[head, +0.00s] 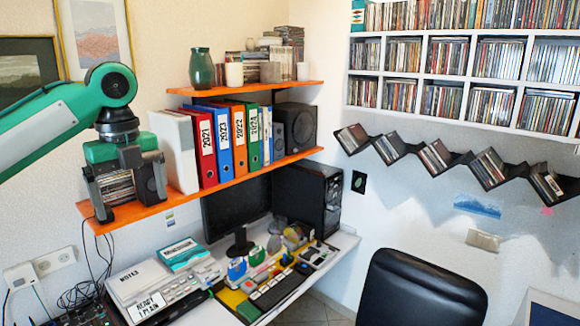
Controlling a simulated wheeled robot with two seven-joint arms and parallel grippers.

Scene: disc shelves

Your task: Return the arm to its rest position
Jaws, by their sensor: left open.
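My left arm (45,128) is green and grey and comes in from the left edge. Its gripper (124,187) points down over the left end of the lower orange shelf (215,186). The gripper is open. A short stack of disc cases (116,189) shows between its dark fingers, at the shelf's left end. I cannot tell whether the fingers touch the cases. My right gripper is not in view.
White box files (175,150) and coloured binders (240,138) stand just right of the gripper. The upper orange shelf (245,91) holds a green vase (201,69). Below are a cluttered desk (195,312) and a black chair (420,290). Disc shelves (455,78) hang at right.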

